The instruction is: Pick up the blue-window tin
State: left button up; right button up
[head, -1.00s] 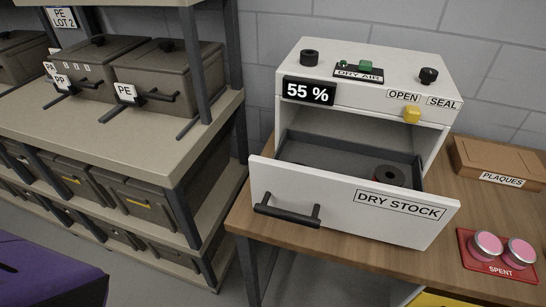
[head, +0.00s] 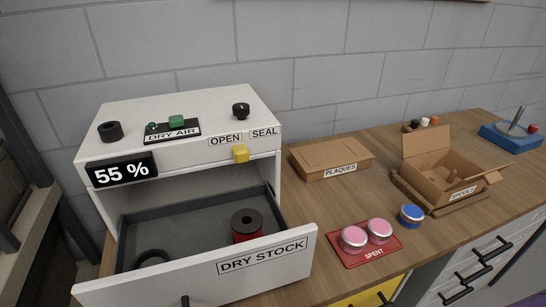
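A small round tin with a blue top (head: 411,215) stands on the wooden bench in the head view, just right of the red SPENT tray (head: 375,257). Two tins with pink tops, a left one (head: 353,239) and a right one (head: 379,230), stand on that tray. The blue-topped tin is apart from them, on bare wood. Neither of my grippers shows in the view.
A white dry-air cabinet (head: 190,106) stands at left, its DRY STOCK drawer (head: 205,274) pulled open with a dark-and-red spool (head: 247,226) inside. A closed PLAQUES box (head: 331,157) and an open SPOOLS box (head: 440,172) stand behind the tins.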

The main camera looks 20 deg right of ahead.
aim_at(411, 216)
jog(key=z, duration=1.65)
jog(key=i+l+u, duration=0.1)
jog(key=l, duration=0.4)
jog(key=i+l+u, duration=0.1)
jog(key=l, duration=0.35)
